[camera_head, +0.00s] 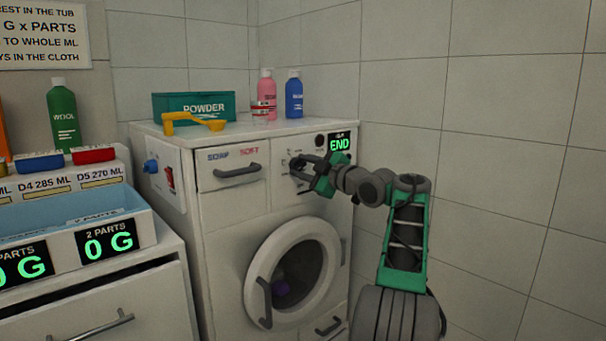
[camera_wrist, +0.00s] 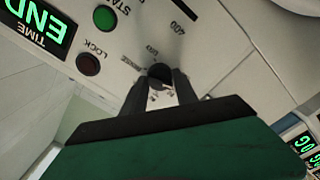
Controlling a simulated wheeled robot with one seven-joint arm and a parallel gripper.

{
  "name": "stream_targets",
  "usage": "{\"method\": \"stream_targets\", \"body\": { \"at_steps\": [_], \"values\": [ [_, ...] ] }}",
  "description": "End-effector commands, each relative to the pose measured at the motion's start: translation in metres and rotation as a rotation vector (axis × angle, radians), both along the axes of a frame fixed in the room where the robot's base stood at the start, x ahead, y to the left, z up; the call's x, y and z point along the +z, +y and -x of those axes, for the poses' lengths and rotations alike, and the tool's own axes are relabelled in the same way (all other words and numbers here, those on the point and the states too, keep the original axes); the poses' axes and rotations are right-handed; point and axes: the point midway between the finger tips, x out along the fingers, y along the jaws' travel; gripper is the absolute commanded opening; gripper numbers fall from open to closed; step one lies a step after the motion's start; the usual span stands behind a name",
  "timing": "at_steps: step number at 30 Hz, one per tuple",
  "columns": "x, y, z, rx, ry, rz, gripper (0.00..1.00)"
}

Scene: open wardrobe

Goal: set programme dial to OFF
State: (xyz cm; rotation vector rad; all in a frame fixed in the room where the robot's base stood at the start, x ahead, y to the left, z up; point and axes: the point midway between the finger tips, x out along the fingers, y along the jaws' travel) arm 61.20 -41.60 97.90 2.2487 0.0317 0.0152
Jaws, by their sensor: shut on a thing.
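The washing machine (camera_head: 222,204) stands against the tiled wall with its round door closed. My gripper (camera_head: 296,165) is at the machine's front panel in the head view, left of the END display (camera_head: 340,143). In the wrist view my gripper (camera_wrist: 160,90) has its two fingers shut on a small dark round knob, the programme dial (camera_wrist: 160,72). The dial's pointer and most of its markings are hidden or too small to read; "400" shows above it. The display (camera_wrist: 38,22) appears upside down in the wrist view and also reads END.
A green START button (camera_wrist: 104,17) and a dark red LOCK button (camera_wrist: 88,64) lie close to the fingers. A soap drawer handle (camera_head: 238,171) is left of my gripper.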

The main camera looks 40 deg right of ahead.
Motion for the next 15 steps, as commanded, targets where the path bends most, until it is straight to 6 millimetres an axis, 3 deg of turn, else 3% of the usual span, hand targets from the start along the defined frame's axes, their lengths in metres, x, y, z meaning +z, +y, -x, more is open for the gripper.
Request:
{"method": "stream_targets", "body": {
  "at_steps": [15],
  "values": [
    [-0.0016,0.0,0.0,0.0,-0.009,0.306,0.0]
  ]
}}
